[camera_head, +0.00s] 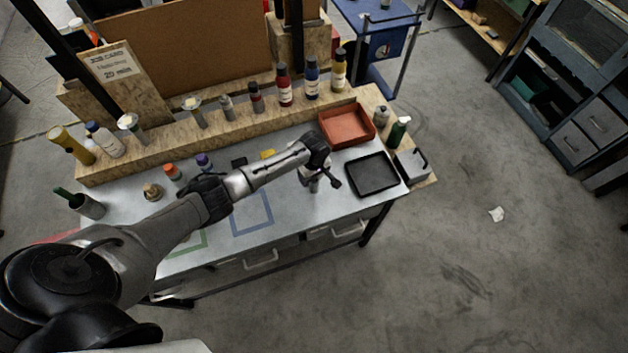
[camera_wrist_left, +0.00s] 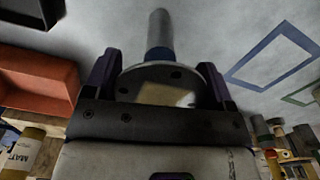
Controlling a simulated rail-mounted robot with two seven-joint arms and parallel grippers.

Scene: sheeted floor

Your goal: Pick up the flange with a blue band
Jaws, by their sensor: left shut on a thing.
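My left gripper (camera_head: 325,181) is over the right part of the worktable (camera_head: 293,202). In the left wrist view its two fingers (camera_wrist_left: 160,85) are shut on a metal flange (camera_wrist_left: 183,85), one finger on each side of its round disc. A grey stem rises from the disc, with a dark bluish band (camera_wrist_left: 159,54) at its foot. In the head view the flange (camera_head: 314,186) shows only as a small pale piece at the gripper. I cannot tell whether it touches the table. My right gripper is not in view.
A black tray (camera_head: 373,174) and a red bin (camera_head: 347,125) stand right of the gripper. Small orange-topped (camera_head: 172,171) and purple-topped (camera_head: 204,161) pieces stand left. Bottles line the back ledge. A blue square outline (camera_head: 252,213) marks clear tabletop.

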